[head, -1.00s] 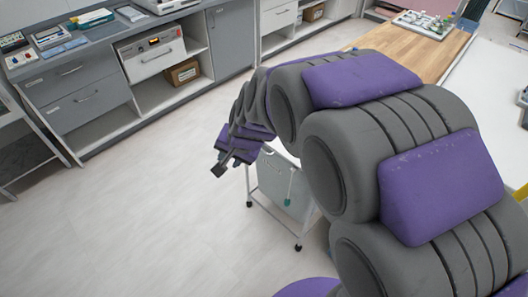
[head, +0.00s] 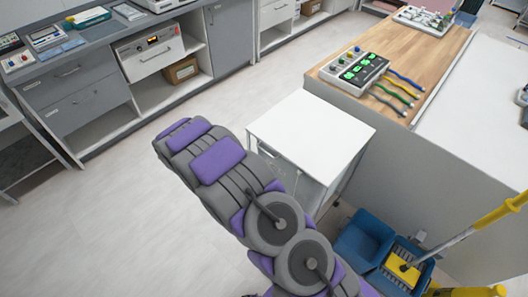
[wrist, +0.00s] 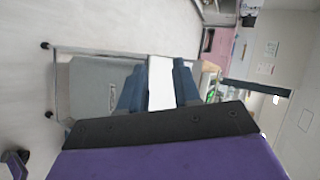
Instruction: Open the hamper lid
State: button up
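The hamper is a small wheeled cart with a grey front (wrist: 92,88) and a flat white lid (head: 312,130). The lid lies level and looks closed in the head view. My gripper (wrist: 159,65) shows in the wrist view, its two blue fingers apart, in front of the hamper's upper part. A white surface, which looks like the lid, shows between the fingers. I cannot tell if the fingers touch it. In the head view my arm covers part of the hamper's front, and my gripper cannot be made out there.
A wooden counter (head: 398,52) with a green-lit device (head: 354,74) stands just right of the hamper. A blue mop bucket (head: 365,238) and a yellow-handled mop (head: 500,212) stand at the lower right. Grey cabinets (head: 80,88) line the back left. The floor at left is clear.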

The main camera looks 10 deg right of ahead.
jog(key=s+d+f+m+h, duration=0.4)
jog(key=s+d+f, duration=0.1)
jog(key=f, duration=0.2)
jog(key=m+g+h+p, duration=0.1)
jog(key=m+g+h, duration=0.1)
jog(key=m+h, duration=0.15)
send_near(267, 153)
jog(key=shift+n, duration=0.35)
jog(key=b+x, duration=0.3)
jog(key=x, duration=0.8)
jog(key=shift+a+f, duration=0.15)
jog(key=shift+f, duration=0.05)
jog(key=shift+a, duration=0.1)
jog(key=shift+a, duration=0.25)
jog(key=shift+c, duration=1.2)
jog(key=shift+d, duration=0.1)
jog(key=shift+c, duration=1.4)
jog(key=shift+d, duration=0.1)
grip_shut()
jog(key=shift+s, duration=0.1)
